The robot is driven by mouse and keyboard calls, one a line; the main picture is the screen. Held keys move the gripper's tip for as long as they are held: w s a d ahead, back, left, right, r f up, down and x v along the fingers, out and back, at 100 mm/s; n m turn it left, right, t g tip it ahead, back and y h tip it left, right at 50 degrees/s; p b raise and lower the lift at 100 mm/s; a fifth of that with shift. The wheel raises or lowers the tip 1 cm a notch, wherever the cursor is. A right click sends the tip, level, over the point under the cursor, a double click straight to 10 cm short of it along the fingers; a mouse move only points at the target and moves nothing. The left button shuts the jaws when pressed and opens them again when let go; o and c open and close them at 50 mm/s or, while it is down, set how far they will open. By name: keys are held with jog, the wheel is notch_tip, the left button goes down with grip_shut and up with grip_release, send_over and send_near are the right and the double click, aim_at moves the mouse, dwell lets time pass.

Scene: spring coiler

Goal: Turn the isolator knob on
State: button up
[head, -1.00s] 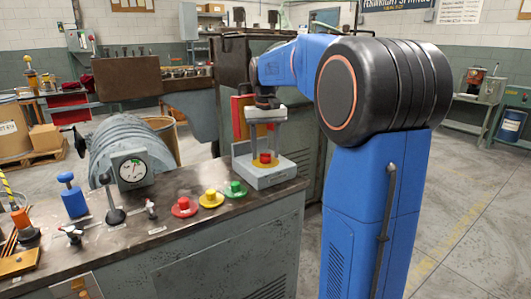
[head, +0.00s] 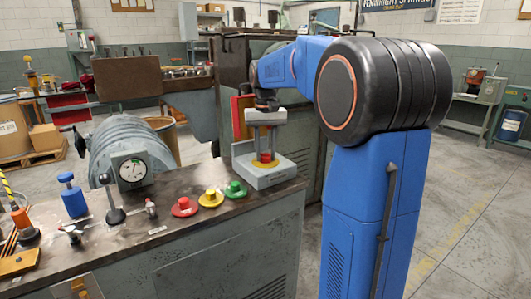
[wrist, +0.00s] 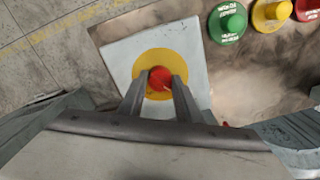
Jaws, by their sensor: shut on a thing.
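The isolator knob is a red knob (head: 265,157) on a yellow disc on top of a light grey box (head: 268,178) at the right end of the bench. In the wrist view the red knob (wrist: 160,77) sits at the centre of the yellow disc (wrist: 143,62). My gripper (head: 265,148) points down over the box, and its two fingers are shut on the knob from both sides. The fingers also show in the wrist view (wrist: 158,88), partly hiding the knob's sides and the disc. I cannot make out the knob's pointer or markings clearly.
Green (head: 235,189), yellow (head: 211,198) and red (head: 184,207) push buttons stand left of the box. A dark cabinet rises behind the box.

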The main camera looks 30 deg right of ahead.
jog(key=m, duration=0.4)
jog(key=shift+m, duration=0.3)
jog(key=m, duration=0.4)
jog(key=shift+m, duration=0.3)
jog(key=m, duration=0.4)
jog(key=shift+m, duration=2)
jog(key=o, duration=1.1)
jog(key=shift+c, duration=0.2)
